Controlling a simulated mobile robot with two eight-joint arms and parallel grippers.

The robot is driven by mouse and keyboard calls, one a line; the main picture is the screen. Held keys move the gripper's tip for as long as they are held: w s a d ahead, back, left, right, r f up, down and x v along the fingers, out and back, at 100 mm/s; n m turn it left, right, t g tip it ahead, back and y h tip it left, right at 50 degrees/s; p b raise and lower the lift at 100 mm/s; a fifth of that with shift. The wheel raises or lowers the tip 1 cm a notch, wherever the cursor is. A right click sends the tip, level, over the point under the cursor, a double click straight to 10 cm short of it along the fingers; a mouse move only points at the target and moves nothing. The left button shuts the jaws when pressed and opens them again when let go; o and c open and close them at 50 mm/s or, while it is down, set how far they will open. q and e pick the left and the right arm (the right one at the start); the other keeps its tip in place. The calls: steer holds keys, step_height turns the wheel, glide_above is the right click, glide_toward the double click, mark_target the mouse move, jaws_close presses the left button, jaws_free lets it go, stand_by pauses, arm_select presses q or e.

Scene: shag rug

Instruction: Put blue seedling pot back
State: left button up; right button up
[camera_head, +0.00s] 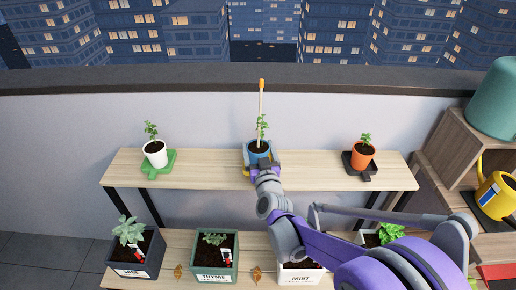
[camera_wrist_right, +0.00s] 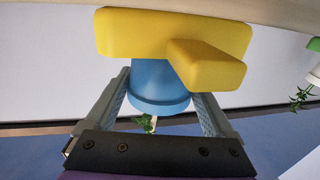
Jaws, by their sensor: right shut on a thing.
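The blue seedling pot (camera_head: 258,148) holds a green seedling and a tall pale stake with a yellow tip (camera_head: 261,108), above the middle of the upper shelf (camera_head: 214,172). My right gripper (camera_head: 262,164) is shut on the pot from the front. In the right wrist view, which is upside down, its fingers flank the blue pot (camera_wrist_right: 158,88). A yellow base with a blocky tab (camera_wrist_right: 135,35) is at the pot's bottom, by the pale shelf. I cannot tell whether the pot rests fully on it. My left gripper is out of view.
A white pot (camera_head: 155,153) on a green base stands left, an orange pot (camera_head: 362,156) on a dark base right. Herb planters, including thyme (camera_head: 215,260), line the lower shelf. A yellow watering can (camera_head: 494,194) is far right. The upper shelf is clear between pots.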

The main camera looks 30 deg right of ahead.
steer(key=shift+f, duration=0.3)
steer(key=o, duration=1.3)
steer(key=shift+c, duration=0.2)
steer(key=shift+r, duration=0.1)
steer(key=shift+r, duration=0.55)
steer(key=shift+r+v, duration=0.2)
steer(key=shift+v, duration=2.35)
steer(key=p+v, duration=0.1)
steer(key=v, duration=0.7)
steer(key=shift+r, duration=0.35)
